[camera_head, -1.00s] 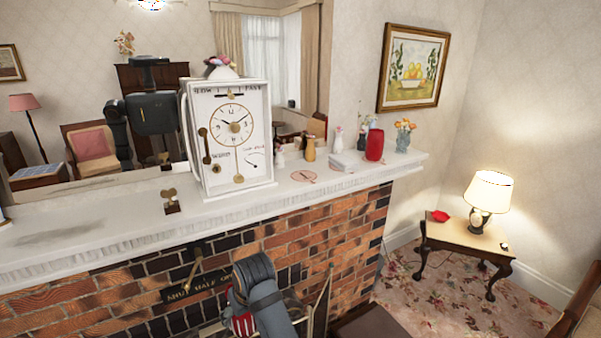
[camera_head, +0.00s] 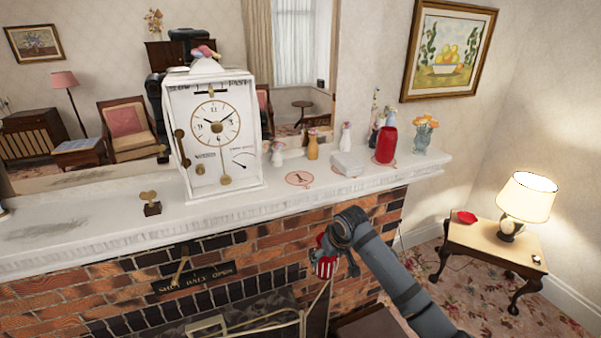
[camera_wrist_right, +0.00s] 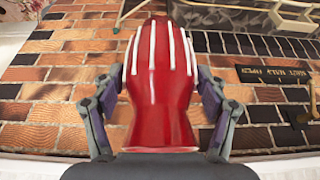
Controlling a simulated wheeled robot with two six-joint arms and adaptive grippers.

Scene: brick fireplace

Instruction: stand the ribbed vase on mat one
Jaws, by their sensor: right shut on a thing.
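The ribbed vase (camera_head: 324,264) is red with white ribs. My right gripper (camera_head: 334,258) is shut on it, in front of the brick face and below the mantel shelf. In the right wrist view the vase (camera_wrist_right: 163,75) sits between the two fingers (camera_wrist_right: 160,105), its ribs toward the top of the picture. Mat one (camera_head: 299,179) seems to be the flat, round pinkish mat with a dark mark on the shelf, right of the clock. It is bare, and the vase is apart from it, lower and slightly right. My left gripper is out of view.
The white clock (camera_head: 216,140) stands left of the mat. Figurines, an orange-brown jug (camera_head: 313,145), a white box (camera_head: 348,163), a plain red vase (camera_head: 386,146) and a flower vase (camera_head: 422,136) stand behind and right. The shelf's front edge (camera_head: 330,196) lies above the held vase.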

